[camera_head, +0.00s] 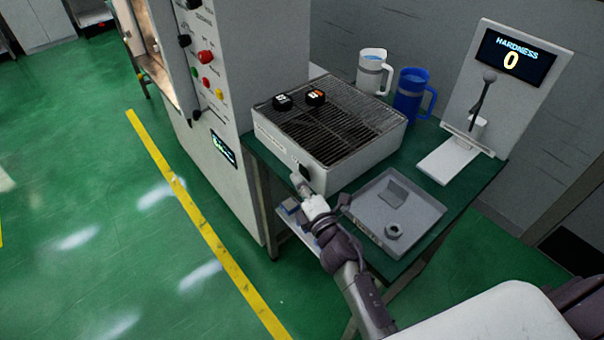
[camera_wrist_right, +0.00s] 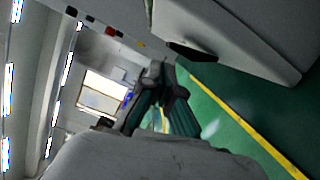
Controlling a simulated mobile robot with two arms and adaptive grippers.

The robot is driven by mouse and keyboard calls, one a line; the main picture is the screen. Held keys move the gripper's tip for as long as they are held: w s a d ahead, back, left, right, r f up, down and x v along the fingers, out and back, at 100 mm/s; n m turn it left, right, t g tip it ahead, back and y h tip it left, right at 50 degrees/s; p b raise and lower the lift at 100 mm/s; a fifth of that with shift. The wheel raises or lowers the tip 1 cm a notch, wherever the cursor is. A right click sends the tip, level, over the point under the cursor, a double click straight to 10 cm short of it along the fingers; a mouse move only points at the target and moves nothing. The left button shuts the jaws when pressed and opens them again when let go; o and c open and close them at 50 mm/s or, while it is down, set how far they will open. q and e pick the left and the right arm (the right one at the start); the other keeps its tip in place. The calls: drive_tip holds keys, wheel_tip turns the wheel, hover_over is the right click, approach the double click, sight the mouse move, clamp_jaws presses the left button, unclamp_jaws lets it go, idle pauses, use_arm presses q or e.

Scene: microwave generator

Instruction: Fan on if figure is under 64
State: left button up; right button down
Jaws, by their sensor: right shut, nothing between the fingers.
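The white box with a dark grille top (camera_head: 270,140), which looks like the fan unit, stands on the green table. A small black switch (camera_head: 304,169) sits on its front face; I cannot tell its position. My right gripper (camera_head: 298,180) is shut and empty, its tip close to the switch; I cannot tell whether they touch. In the right wrist view the gripper (camera_wrist_right: 160,75) points near a dark switch (camera_wrist_right: 192,51) on the white box. A small cabinet display (camera_head: 223,149) is too small to read. My left gripper is out of view.
Two small dark blocks, one black (camera_head: 282,102) and one orange-topped (camera_head: 315,97), lie on the grille. A grey tray (camera_head: 425,208) holds a ring and a plate. White (camera_head: 371,72) and blue (camera_head: 410,95) jugs stand behind. The green floor at left is clear.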

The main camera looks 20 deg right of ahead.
drive_tip(key=shift+w+d+r, duration=0.1)
drive_tip(key=shift+w+d, duration=0.05)
drive_tip(key=shift+d, duration=0.4)
drive_tip(key=shift+w+d+r+m+p, duration=0.15)
drive_tip(key=shift+d+r+m+p, duration=0.25)
drive_tip(key=shift+p, duration=0.65)
drive_tip(key=shift+f+m, duration=0.2)
drive_tip(key=shift+m, duration=0.1)
drive_tip(key=shift+a, duration=0.15)
